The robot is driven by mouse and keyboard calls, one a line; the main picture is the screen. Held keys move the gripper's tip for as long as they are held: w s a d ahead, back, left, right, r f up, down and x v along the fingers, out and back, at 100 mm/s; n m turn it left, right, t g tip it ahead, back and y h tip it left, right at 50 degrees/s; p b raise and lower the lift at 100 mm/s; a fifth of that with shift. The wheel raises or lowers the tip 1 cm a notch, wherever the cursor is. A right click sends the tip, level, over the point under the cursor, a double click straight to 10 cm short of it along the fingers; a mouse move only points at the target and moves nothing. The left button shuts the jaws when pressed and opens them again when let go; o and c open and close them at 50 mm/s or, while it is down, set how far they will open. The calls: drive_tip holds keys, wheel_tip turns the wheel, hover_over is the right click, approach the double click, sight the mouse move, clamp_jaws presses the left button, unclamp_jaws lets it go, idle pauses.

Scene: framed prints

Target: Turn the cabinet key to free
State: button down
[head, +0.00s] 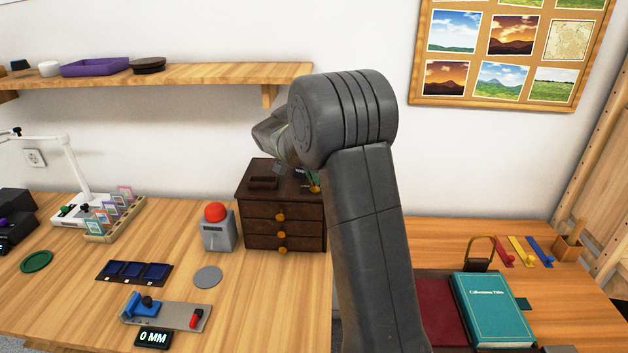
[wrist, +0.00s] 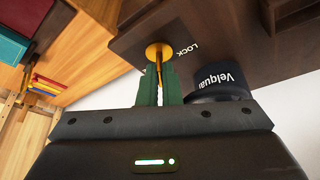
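The cabinet (head: 284,218) is a dark brown box with three drawers and gold knobs, on the desk in the middle of the head view. The gold key (wrist: 158,52) stands in a round gold plate on a dark cabinet face in the wrist view, beside the printed word LOCK. My gripper (wrist: 160,80) has two green fingers close together, one on each side of the key's thin edge, and looks shut on it. In the head view my arm hides much of the gripper (head: 313,180) and the cabinet's right side.
A black object (wrist: 217,88) lettered "Velqua" is close to the right of my fingers in the wrist view. A grey box with a red button (head: 215,212) stands left of the cabinet. A teal book (head: 492,308) lies at the right. A shelf (head: 200,75) hangs above the desk.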

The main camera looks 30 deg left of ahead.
drive_tip(key=shift+a+m+h, duration=0.1)
drive_tip(key=shift+m+h, duration=0.4)
drive_tip(key=shift+m, duration=0.8)
drive_tip(key=c, duration=1.6)
unclamp_jaws()
